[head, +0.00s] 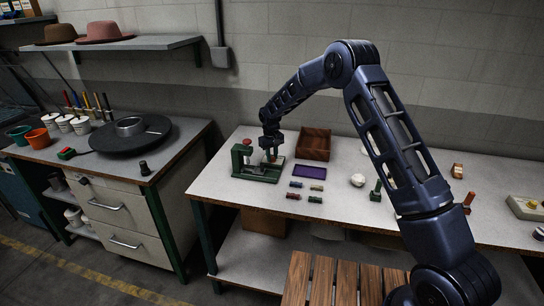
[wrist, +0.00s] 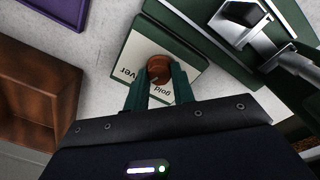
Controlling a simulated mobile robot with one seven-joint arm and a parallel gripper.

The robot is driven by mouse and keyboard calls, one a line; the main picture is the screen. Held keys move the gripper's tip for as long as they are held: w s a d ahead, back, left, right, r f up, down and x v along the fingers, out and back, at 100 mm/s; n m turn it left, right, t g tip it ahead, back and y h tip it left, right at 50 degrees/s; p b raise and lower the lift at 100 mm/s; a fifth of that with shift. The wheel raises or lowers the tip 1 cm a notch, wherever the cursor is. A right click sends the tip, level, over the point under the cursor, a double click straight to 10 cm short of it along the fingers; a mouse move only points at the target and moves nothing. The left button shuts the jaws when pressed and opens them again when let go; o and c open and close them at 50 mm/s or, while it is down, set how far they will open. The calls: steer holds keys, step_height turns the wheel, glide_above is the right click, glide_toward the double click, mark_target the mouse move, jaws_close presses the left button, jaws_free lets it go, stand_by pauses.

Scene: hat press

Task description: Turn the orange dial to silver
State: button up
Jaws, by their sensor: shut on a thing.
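The orange dial (wrist: 159,67) is a round brown-orange knob on a pale plate (wrist: 138,48) with a dark green edge. The plate reads "gold" at the right and "ver", the end of a partly hidden word, at the left, both upside down in the wrist view. My gripper (wrist: 159,84) has its two green fingers on either side of the dial and is shut on it. I cannot tell which word the dial points to. In the head view my gripper (head: 271,146) reaches down beside the green press (head: 256,172), and the dial is too small to read.
A brown wooden box (head: 313,144) and a purple tray (head: 313,171) lie close by on the bench (head: 230,203). Several small coloured blocks lie in front of the tray. In the wrist view, green and metal press parts (wrist: 240,28) stand near the plate.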

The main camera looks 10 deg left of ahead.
steer(key=shift+m, duration=0.7)
steer(key=o, duration=1)
steer(key=shift+r, duration=0.15)
step_height(320, 180, up, 10)
steer(key=shift+a+r, duration=0.15)
steer(key=shift+r, duration=0.1)
steer(key=shift+s, duration=0.1)
